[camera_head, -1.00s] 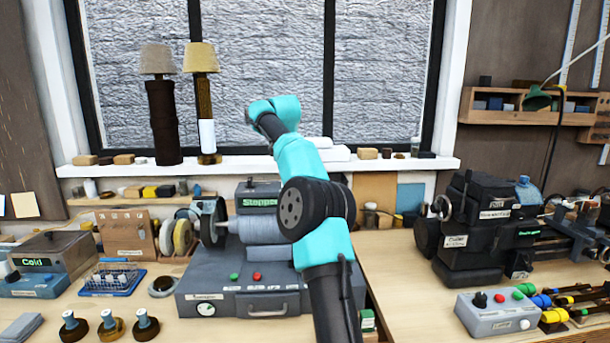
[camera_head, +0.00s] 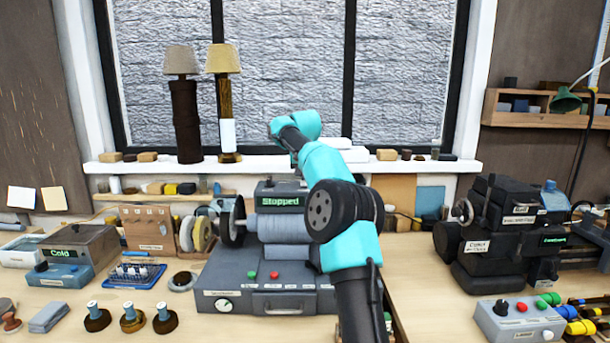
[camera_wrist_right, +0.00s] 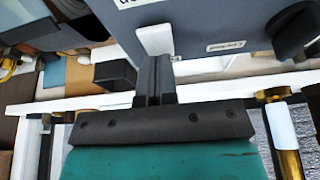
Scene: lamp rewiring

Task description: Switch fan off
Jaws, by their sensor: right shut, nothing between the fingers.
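My right arm crosses the middle of the head view, and its gripper is hidden there behind the arm. In the right wrist view my right gripper (camera_wrist_right: 154,62) is shut and empty. Its dark fingertips are at a small white tab (camera_wrist_right: 154,40) on a grey box (camera_wrist_right: 215,22); I cannot tell whether they touch. The box has a label and a black knob (camera_wrist_right: 292,33). No fan can be made out for certain in either view. My left gripper is not in view.
A grey machine (camera_head: 215,278) with a green "Stopped" display (camera_head: 280,201) stands behind my arm. A black machine (camera_head: 500,265) and a grey control box (camera_head: 510,322) are at right. Two lamps, including a gold one (camera_head: 226,115), stand on the windowsill (camera_head: 130,166).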

